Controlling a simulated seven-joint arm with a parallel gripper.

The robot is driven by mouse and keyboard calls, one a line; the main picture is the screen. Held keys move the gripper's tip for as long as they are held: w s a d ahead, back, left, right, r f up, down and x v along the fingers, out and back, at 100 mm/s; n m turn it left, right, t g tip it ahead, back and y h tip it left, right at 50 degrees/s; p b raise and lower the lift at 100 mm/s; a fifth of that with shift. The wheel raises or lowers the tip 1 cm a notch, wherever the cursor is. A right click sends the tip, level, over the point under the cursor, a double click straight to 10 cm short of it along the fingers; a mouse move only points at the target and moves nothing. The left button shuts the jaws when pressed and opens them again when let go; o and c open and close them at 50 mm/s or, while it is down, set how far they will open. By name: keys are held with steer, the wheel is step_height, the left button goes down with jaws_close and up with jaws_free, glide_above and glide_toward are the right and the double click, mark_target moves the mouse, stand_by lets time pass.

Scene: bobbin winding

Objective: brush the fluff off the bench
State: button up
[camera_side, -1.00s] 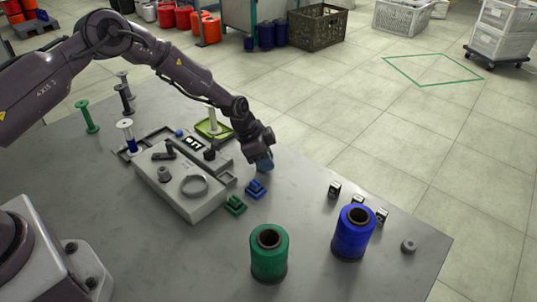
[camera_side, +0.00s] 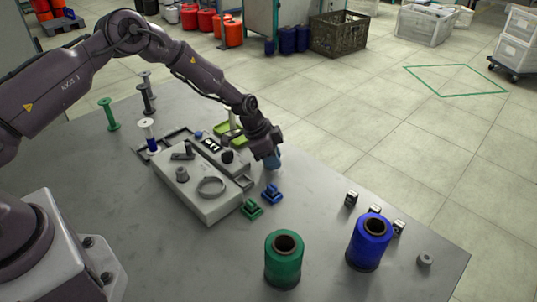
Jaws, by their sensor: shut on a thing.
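My gripper (camera_side: 268,149) is over the bench (camera_side: 320,218), just beyond the right rear corner of the grey winding machine (camera_side: 208,207). It is shut on a small blue thing (camera_side: 273,160), mostly hidden by the fingers; I cannot tell from this view whether it is a brush. The blue thing hangs low, behind a blue stand-like piece (camera_side: 272,194). Whether it touches the bench is unclear. No fluff can be made out on the bench at this size.
A green piece (camera_side: 250,210) sits beside the machine. A green cone (camera_side: 283,262) and a blue cone (camera_side: 369,243) of thread stand in front. Small black items (camera_side: 351,198) and a grey knob (camera_side: 425,260) lie right.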

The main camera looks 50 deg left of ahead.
mark_target(290, 175)
steer(key=d, duration=0.5)
steer(key=shift+s+f, duration=0.1)
step_height(290, 175, up, 8)
steer(key=shift+r, duration=0.25)
steer(key=shift+a, duration=0.1)
stand_by(0.6)
